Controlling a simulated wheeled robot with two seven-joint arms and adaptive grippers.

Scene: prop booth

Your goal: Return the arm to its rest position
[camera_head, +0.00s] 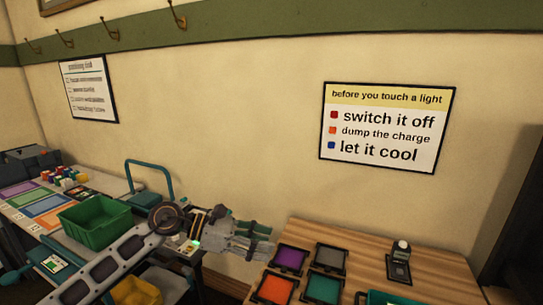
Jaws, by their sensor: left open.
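My left arm comes in from the lower left, and my left gripper (262,240) points to the right. It is open, and I see nothing held in it. It is above the gap between the left worktable and the wooden table, close to the wooden table's left edge. My right gripper is not in view.
The wooden table (370,263) carries purple, grey, orange and teal square pads and a small dark device (399,262). On the left are a green bin (95,224), coloured mats and a teal-handled cart (148,170). A yellow bin (136,292) is below my arm.

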